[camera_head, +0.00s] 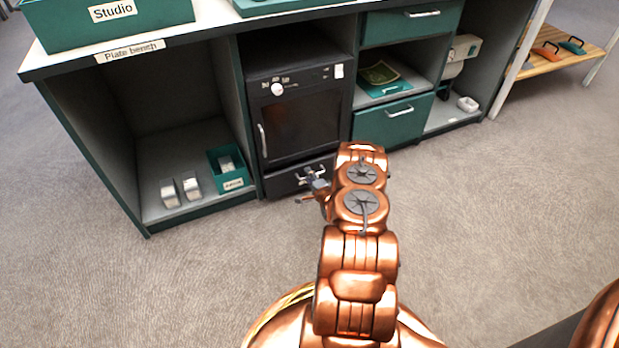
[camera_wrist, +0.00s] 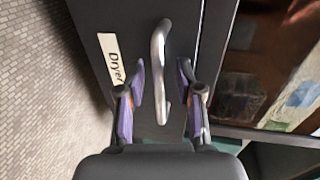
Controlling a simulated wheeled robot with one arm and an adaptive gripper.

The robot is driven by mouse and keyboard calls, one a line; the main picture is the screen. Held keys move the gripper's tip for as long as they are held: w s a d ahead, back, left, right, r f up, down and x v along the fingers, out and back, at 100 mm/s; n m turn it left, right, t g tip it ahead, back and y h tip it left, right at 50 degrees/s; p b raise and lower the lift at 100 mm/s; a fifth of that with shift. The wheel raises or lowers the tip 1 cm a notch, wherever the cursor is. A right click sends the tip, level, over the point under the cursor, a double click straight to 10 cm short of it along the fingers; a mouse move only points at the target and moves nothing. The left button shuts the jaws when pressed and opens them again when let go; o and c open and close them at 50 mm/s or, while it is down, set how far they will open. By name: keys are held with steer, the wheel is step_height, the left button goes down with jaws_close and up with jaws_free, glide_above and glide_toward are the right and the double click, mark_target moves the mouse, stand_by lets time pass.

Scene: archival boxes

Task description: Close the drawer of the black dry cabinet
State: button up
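The black dry cabinet (camera_head: 300,129) stands in the teal bench, with a dark window door and a vertical handle. Its low drawer (camera_head: 277,183) is at the bottom; how far it stands out is hard to tell, as my arm hides its right part. In the wrist view the dark drawer front (camera_wrist: 188,30) carries a "Dryer" label (camera_wrist: 110,58) and a silver bar handle (camera_wrist: 158,50). My gripper (camera_wrist: 162,80) is open, its purple-padded fingers on either side of the handle, with visible gaps. In the head view my gripper (camera_head: 313,178) is at the drawer front.
A teal drawer (camera_head: 394,120) is close right of the cabinet. Left is an open bay with a small teal box (camera_head: 231,172) and two small pale blocks (camera_head: 180,190). The carpet (camera_head: 200,270) in front is clear. A wooden rack (camera_head: 555,58) stands far right.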

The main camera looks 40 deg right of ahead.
jaws_close()
stand_by(0.6)
steer(key=x, duration=0.4)
steer(key=shift+r, duration=0.45)
jaws_free()
